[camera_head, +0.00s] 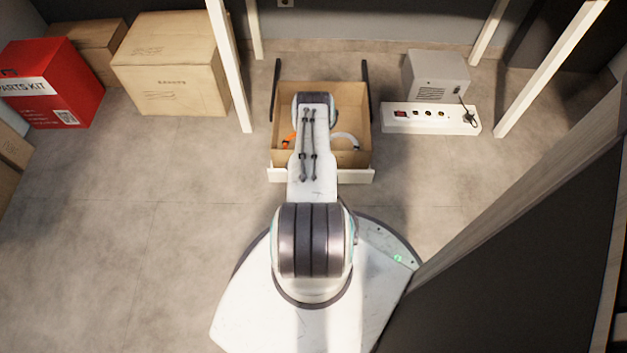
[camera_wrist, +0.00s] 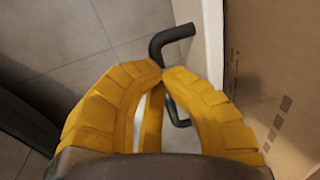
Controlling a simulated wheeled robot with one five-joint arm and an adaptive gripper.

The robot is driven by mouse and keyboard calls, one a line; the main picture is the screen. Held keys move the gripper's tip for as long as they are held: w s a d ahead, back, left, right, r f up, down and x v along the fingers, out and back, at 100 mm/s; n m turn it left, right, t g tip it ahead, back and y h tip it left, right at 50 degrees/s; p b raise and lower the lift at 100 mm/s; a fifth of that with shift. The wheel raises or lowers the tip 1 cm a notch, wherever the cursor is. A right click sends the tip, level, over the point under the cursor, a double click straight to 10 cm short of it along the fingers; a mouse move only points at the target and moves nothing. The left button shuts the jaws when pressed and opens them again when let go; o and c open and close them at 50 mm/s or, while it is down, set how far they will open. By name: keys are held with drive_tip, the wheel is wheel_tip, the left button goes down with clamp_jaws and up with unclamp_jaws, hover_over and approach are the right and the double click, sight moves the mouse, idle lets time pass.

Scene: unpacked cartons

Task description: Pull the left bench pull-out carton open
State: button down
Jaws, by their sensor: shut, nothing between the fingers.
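The pull-out carton (camera_head: 366,122) is a brown open-topped box with a white front (camera_head: 355,176), between two dark rails, its inside visible from above. My arm reaches over it and hides its middle; my gripper is hidden in the head view. In the wrist view my yellow gripper (camera_wrist: 163,76) is shut and empty. A dark bent handle (camera_wrist: 172,38) shows just beyond the fingertips, beside the white front (camera_wrist: 205,45), with cardboard (camera_wrist: 270,75) to the right. Part of the handle is hidden behind the fingers; I cannot tell whether they touch it.
An orange item (camera_head: 288,140) and a white curved item (camera_head: 345,137) lie in the carton. A power strip (camera_head: 430,119) and grey box (camera_head: 436,76) stand right. A large carton (camera_head: 172,65) and red box (camera_head: 50,85) stand left. Pale posts (camera_head: 230,65) flank the area; left floor is clear.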

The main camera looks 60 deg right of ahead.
drive_tip(key=c, duration=2)
unclamp_jaws()
drive_tip(key=shift+s+a+f, duration=0.25)
drive_tip(key=shift+a, duration=0.05)
drive_tip(key=o, duration=0.5)
drive_tip(key=shift+d, duration=0.1)
drive_tip(key=shift+c, duration=0.2)
drive_tip(key=shift+o, duration=0.7)
drive_tip(key=shift+w+d+r, duration=0.1)
drive_tip(key=shift+r, duration=0.15)
wheel_tip(320, 180, up, 12)
drive_tip(key=s+a, duration=0.1)
drive_tip(key=a, duration=0.1)
drive_tip(key=shift+f, duration=0.25)
drive_tip(key=shift+s, duration=0.1)
drive_tip(key=shift+d, duration=0.1)
